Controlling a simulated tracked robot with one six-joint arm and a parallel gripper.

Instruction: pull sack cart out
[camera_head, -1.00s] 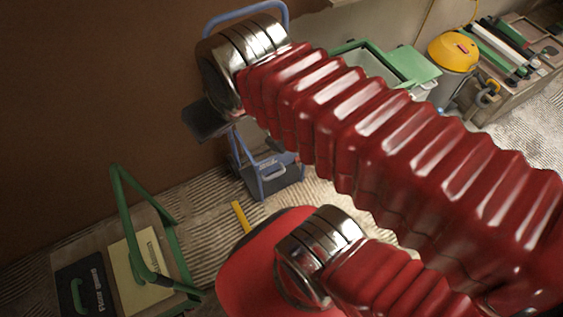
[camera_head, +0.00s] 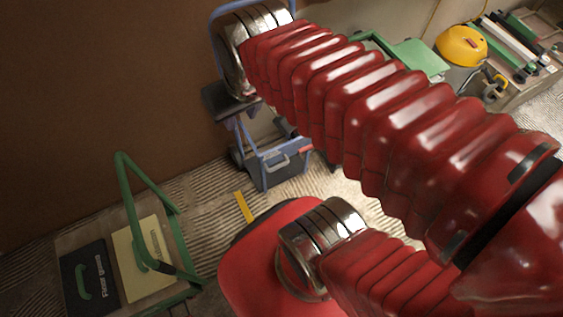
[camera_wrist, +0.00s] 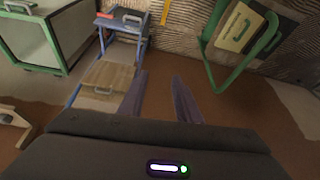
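The sack cart (camera_head: 243,146) has a blue tube frame and stands by the brown wall, upper middle of the head view. A blue-grey box with a pale handle (camera_head: 283,164) is at its foot. My arm hides much of its upper frame. In the wrist view the cart's blue frame (camera_wrist: 101,37) is left of centre, with a tan panel with a handle (camera_wrist: 107,76) between its rails. My gripper (camera_wrist: 159,77) is open, fingers apart with brown floor or wall showing between them. The left finger overlaps the cart's side in that view; I cannot tell whether they touch.
A green-handled trolley (camera_head: 128,195) with flat cases stands at lower left. A red rounded body (camera_head: 250,262) fills the bottom middle. Green-lidded bins (camera_head: 415,57), a yellow helmet-like lid (camera_head: 462,46) and a loaded bench (camera_head: 530,88) line the far right. A yellow strip (camera_head: 244,207) lies on ridged floor.

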